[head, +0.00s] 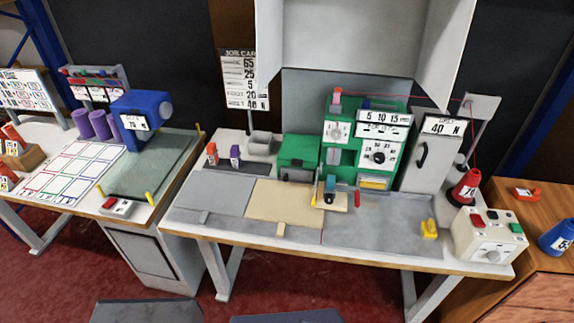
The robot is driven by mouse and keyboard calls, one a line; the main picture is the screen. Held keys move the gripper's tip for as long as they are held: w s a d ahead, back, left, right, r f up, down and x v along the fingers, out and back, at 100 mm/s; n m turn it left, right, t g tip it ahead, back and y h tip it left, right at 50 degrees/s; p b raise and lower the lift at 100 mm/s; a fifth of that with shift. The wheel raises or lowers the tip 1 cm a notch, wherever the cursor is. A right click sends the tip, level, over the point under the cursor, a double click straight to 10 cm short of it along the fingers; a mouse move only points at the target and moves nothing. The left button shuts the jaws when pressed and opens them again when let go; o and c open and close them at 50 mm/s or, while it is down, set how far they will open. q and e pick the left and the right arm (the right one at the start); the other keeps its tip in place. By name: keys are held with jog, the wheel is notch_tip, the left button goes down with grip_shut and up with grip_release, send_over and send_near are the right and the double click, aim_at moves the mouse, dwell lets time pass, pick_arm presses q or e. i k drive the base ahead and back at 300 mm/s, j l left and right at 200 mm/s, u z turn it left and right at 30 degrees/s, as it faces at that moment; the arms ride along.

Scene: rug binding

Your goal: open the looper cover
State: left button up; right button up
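The green binding machine (345,140) stands on the middle workbench, with dials and a white number panel on its front. A separate-looking green box-shaped part (298,152) sits at its left and appears closed. A yellow panel (373,182) is low on the machine's front right. I cannot tell for sure which of these is the looper cover, and no part of the machine looks clearly open. A small blue and dark part (330,186) stands at the front over a tan plate. Neither of my grippers is in view.
A red thread cone (467,186) and a control box (489,235) with buttons stand at the bench's right. A grey cabinet (428,158) is right of the machine. A yellow object (429,229) lies at front right. The bench's front left (212,190) is mostly clear.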

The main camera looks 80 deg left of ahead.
aim_at(298, 148)
jog(key=u, duration=2.85)
jog(key=i+l+z, duration=0.15)
jog(key=l+z, duration=0.1)
jog(key=l, duration=0.3)
jog(key=i, duration=0.05)
